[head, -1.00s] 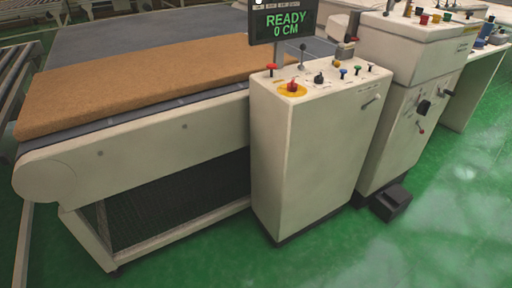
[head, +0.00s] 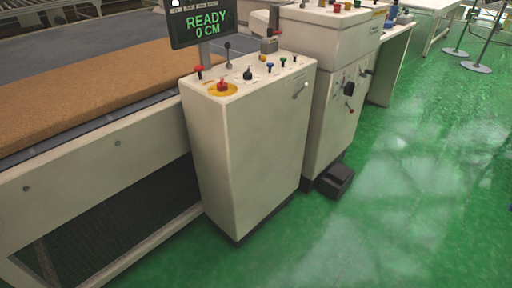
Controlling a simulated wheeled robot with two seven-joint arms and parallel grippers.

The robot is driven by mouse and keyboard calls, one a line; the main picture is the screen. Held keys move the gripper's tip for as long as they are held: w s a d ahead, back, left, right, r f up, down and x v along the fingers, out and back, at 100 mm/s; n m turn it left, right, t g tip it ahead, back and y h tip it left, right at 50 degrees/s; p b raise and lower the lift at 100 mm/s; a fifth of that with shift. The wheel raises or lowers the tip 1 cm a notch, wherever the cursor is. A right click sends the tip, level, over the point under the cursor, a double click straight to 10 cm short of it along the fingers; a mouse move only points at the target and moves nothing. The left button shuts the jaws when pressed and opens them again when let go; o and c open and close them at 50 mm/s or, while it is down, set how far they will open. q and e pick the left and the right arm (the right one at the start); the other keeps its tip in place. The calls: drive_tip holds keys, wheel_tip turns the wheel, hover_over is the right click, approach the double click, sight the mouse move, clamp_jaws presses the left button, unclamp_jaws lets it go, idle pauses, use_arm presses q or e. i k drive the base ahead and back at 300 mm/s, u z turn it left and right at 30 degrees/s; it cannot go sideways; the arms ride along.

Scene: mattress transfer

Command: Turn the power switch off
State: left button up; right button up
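A cream control cabinet (head: 245,150) stands near the middle of the head view. Its sloped top carries a red mushroom button (head: 222,85) on a yellow disc, a black knob (head: 248,74) and several small coloured push buttons. A small lever (head: 300,90) sits on its right side. The second cabinet (head: 325,110) behind it has a black rotary switch (head: 349,88) on its side face, with a handle below it. No label that I can read marks the power switch, so I cannot tell which control it is. Neither gripper shows.
A lit display (head: 207,25) above the first cabinet reads READY 0 CM. A conveyor table (head: 100,165) with a brown mattress slab (head: 90,85) lies at left. A black pedal box (head: 334,180) sits on the floor by the cabinets. The green floor (head: 420,190) at right is open.

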sight(222, 85)
drive_tip(key=z, duration=0.05)
drive_tip(key=k, duration=0.45)
drive_tip(key=u, duration=0.8)
drive_tip(key=i, duration=1.05)
